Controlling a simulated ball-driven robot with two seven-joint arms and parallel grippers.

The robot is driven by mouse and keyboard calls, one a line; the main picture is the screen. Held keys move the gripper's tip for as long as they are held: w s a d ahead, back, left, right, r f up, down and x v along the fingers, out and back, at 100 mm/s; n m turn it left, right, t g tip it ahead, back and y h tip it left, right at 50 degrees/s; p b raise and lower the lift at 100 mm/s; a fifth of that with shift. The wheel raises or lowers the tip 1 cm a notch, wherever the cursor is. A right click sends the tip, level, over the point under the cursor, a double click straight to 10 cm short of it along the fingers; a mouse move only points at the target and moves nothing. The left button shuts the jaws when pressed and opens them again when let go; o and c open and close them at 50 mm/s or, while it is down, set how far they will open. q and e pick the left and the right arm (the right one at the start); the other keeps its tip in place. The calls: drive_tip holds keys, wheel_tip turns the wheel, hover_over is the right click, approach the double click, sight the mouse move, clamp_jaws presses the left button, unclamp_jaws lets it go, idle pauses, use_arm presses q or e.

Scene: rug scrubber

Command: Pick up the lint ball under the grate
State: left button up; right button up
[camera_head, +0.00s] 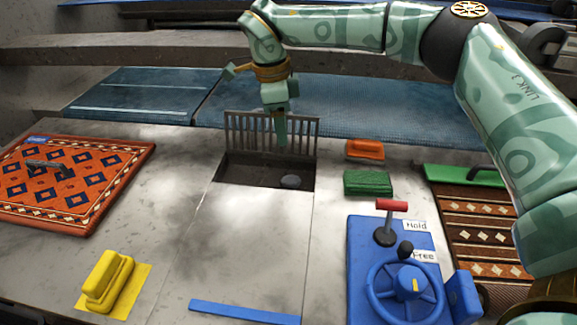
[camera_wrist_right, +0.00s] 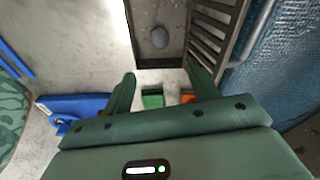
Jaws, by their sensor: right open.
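The lint ball (camera_head: 291,181) is a small grey oval lump on the floor of a dark recessed pit (camera_head: 240,172), near its right side. It also shows in the right wrist view (camera_wrist_right: 160,37), inside the pit. The grate (camera_head: 302,132) is a dark barred panel standing raised along the pit's back edge. My right gripper (camera_head: 281,142) hangs in front of the grate, above the pit. In the right wrist view its fingers (camera_wrist_right: 160,82) are spread apart with nothing between them, and the lint ball lies beyond the tips. My left gripper is not in view.
A green brush (camera_head: 367,183) and an orange block (camera_head: 364,149) sit right of the pit. A blue panel with a wheel (camera_head: 408,284) and a red-handled lever (camera_head: 390,207) stands front right. A patterned rug (camera_head: 75,190) lies left, a yellow block (camera_head: 107,279) front left.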

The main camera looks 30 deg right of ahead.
drive_tip(key=b, duration=0.4)
hover_over(290, 177)
drive_tip(key=f, duration=1)
drive_tip(key=shift+w+a+f, duration=0.25)
drive_tip(key=shift+a, duration=0.05)
drive_tip(key=shift+s+f, duration=0.1)
drive_tip(key=shift+f, duration=0.25)
drive_tip(key=f+b, duration=0.1)
drive_tip(key=f, duration=0.2)
drive_tip(key=f+b, duration=0.1)
drive_tip(key=f, duration=0.1)
drive_tip(key=shift+d+b, duration=0.3)
drive_tip(key=shift+b, duration=0.05)
drive_tip(key=shift+s+r, duration=0.1)
drive_tip(key=shift+r, duration=0.05)
drive_tip(key=shift+c, duration=0.9)
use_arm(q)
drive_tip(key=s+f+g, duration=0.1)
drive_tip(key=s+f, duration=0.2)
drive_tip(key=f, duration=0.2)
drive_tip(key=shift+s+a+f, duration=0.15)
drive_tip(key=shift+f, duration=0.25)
use_arm(e)
drive_tip(key=c, duration=0.9)
